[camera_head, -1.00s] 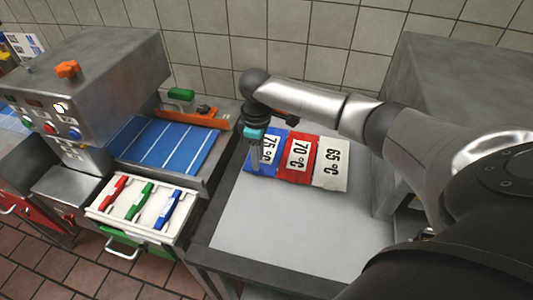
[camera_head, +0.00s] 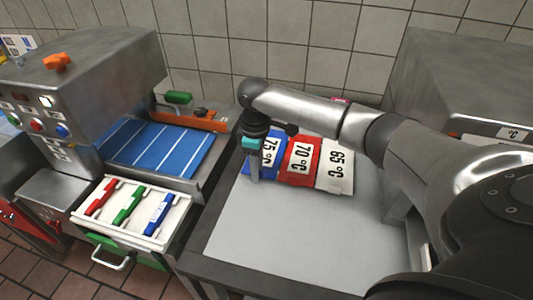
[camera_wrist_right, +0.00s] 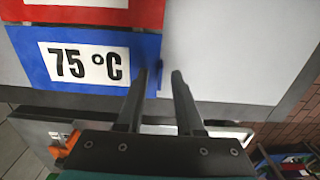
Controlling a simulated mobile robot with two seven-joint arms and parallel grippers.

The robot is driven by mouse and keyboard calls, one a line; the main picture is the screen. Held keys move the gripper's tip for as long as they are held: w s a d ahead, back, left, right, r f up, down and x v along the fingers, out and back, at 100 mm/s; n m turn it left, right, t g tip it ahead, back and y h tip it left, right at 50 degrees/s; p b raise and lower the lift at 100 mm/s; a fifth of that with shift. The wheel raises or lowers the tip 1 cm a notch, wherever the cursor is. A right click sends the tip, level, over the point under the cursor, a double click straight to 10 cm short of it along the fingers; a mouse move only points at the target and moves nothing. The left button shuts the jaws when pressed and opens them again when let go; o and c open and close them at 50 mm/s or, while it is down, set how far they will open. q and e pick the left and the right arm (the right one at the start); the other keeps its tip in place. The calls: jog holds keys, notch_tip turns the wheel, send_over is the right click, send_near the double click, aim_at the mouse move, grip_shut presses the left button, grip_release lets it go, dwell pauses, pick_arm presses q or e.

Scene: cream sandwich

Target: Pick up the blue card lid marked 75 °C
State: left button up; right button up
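The blue card lid marked 75 °C (camera_head: 269,157) lies on the grey worktop (camera_head: 290,222), at the left end of a row of lids. It also shows in the right wrist view (camera_wrist_right: 95,85), its label readable. My right gripper (camera_head: 253,178) points down at the lid's left edge and hides part of it. In the right wrist view my right gripper's fingertips (camera_wrist_right: 159,74) are apart, beside the lid's edge, with a small blue bit between them. I cannot tell whether they touch it. My left gripper is not in view.
A red 70 °C lid (camera_head: 299,158) and a white 65 °C lid (camera_head: 336,170) lie beside the blue one. To the left are a machine with a blue striped bed (camera_head: 160,147) and an open drawer (camera_head: 172,231) with red, green and blue tools. The front worktop is clear.

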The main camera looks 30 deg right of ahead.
grip_shut()
dwell(0.5)
